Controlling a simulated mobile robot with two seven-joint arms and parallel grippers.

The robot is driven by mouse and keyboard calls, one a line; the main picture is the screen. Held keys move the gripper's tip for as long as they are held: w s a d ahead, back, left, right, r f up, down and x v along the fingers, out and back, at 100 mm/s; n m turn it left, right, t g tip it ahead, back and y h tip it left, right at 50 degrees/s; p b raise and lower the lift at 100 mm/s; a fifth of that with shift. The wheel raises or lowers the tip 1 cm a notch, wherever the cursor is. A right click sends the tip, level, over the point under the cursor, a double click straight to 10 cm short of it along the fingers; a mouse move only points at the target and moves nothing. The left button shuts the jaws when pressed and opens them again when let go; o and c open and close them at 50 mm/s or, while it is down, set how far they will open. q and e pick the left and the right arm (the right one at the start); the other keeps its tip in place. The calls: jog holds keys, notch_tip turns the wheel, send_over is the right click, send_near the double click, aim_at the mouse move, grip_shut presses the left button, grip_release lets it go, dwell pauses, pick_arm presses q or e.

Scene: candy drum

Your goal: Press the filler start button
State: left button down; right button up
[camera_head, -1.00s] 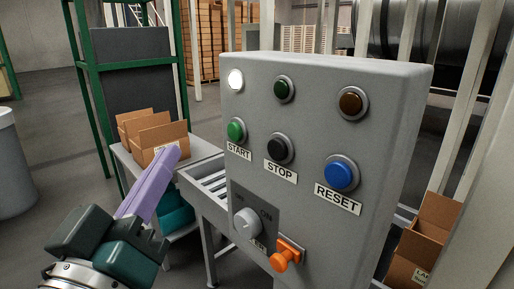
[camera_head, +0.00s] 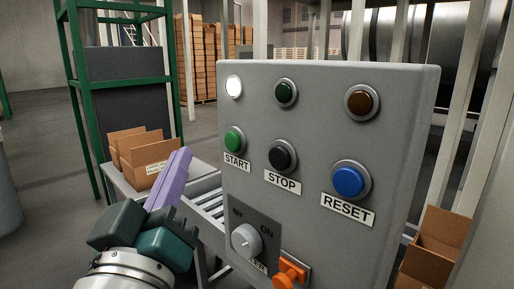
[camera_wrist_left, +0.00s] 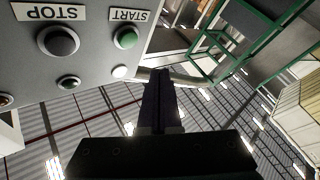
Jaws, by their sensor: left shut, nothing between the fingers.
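The grey control box (camera_head: 320,130) stands in front of me. Its green button (camera_head: 234,140) sits above the START label (camera_head: 237,162), at the left of the panel. The black STOP button (camera_head: 283,155) is to its right and the blue RESET button (camera_head: 350,180) farther right. My left gripper (camera_head: 182,155) is shut and empty, its purple fingers pointing up. In the head view its tips are left of the START button and a little lower, apart from it. The left wrist view shows the green button (camera_wrist_left: 126,38) upside down, left of the dark fingers (camera_wrist_left: 160,78). My right gripper is not in view.
A white lamp (camera_head: 234,87) is lit above START. A grey rotary knob (camera_head: 246,241) and an orange switch (camera_head: 290,272) sit low on the panel. Open cardboard boxes (camera_head: 148,160) stand on the conveyor to the left; another box (camera_head: 440,245) is at right.

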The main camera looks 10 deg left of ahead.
aim_at(233, 142)
pick_arm(q)
jog(key=shift+w+d+b, duration=0.3)
jog(key=shift+w+d, duration=0.45)
jog(key=shift+w, duration=0.2)
jog(key=shift+w+d+b, duration=0.25)
jog(key=shift+w+d, duration=0.45)
jog(key=shift+w, duration=0.2)
jog(key=shift+w+d, duration=0.1)
dwell(0.6)
jog(key=shift+w+d, duration=0.15)
jog(key=shift+w, duration=0.05)
